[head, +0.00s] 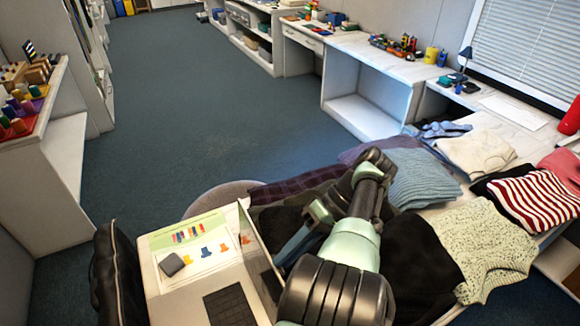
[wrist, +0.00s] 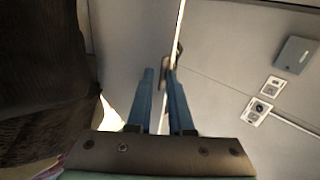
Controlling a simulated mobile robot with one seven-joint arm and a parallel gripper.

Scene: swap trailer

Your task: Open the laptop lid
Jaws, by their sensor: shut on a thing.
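A black, keyboard-like panel (head: 231,307) shows at the bottom of the head view on a white surface. It may be part of the laptop, but I cannot tell. My gripper (head: 284,262) is low beside the right edge of that white surface, partly hidden by my arm. In the wrist view, the two blue fingers of my gripper (wrist: 163,78) are close together at a thin, pale edge (wrist: 177,35) between grey surfaces. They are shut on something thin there. I cannot tell whether it is the laptop lid.
A small dark grey block (head: 171,264) and a picture sheet (head: 197,246) lie on the white surface. A black chair or bag (head: 118,275) stands to its left. Folded clothes, including a blue knit (head: 424,178), cover the worktop at right. The carpet (head: 220,130) beyond is clear.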

